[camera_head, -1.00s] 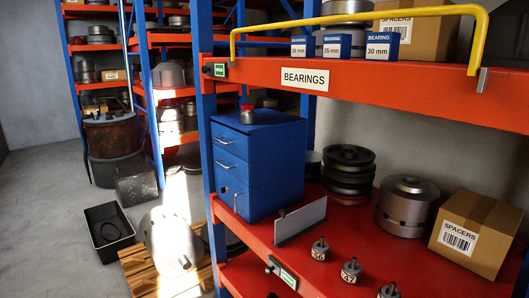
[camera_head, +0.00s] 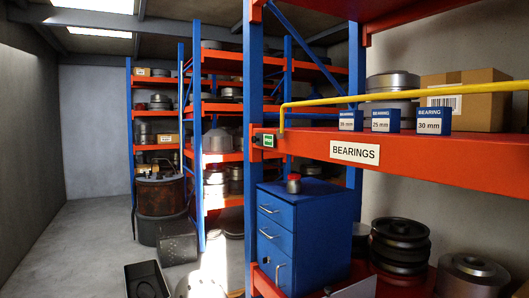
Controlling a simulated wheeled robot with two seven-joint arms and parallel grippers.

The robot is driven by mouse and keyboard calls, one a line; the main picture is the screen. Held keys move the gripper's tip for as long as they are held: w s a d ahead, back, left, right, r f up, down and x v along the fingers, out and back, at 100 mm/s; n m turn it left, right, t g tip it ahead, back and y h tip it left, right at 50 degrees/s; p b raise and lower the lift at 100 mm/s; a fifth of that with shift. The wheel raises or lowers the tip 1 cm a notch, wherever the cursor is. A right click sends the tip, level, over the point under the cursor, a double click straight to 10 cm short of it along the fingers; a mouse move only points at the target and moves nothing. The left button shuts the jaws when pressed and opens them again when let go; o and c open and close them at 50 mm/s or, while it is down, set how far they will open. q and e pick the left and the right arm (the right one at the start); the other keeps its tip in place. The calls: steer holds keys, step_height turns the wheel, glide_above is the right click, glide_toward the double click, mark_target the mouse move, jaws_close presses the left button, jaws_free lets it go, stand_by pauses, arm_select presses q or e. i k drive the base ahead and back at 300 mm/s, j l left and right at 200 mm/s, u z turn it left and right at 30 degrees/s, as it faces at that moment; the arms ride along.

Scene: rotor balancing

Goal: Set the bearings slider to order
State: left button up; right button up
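The BEARINGS label (camera_head: 355,151) is on the front edge of the upper orange shelf (camera_head: 450,155). Above the shelf edge stand three blue bearing boxes: a left one (camera_head: 350,121) with a blurred size, a 25 mm one (camera_head: 385,121) and a 30 mm one (camera_head: 433,121). Neither of my grippers is in view.
A yellow rail (camera_head: 400,95) runs above the shelf edge. Below are a blue drawer cabinet (camera_head: 310,230) with a red-topped jar (camera_head: 293,184), and dark stacked pulleys (camera_head: 400,245). Cardboard boxes (camera_head: 490,98) stand behind. The floor at left (camera_head: 80,260) is largely clear.

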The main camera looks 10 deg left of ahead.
mark_target(258, 139)
steer(key=i+j+z, duration=0.1)
steer(key=z, duration=0.3)
steer(key=j+z, duration=0.4)
steer(key=i+j+z, duration=0.1)
steer(key=z, duration=0.3)
steer(key=j+z, duration=0.2)
steer(key=j, duration=1.15)
steer(key=k+j+z, duration=0.2)
steer(key=j, duration=1.15)
steer(key=i, duration=0.1)
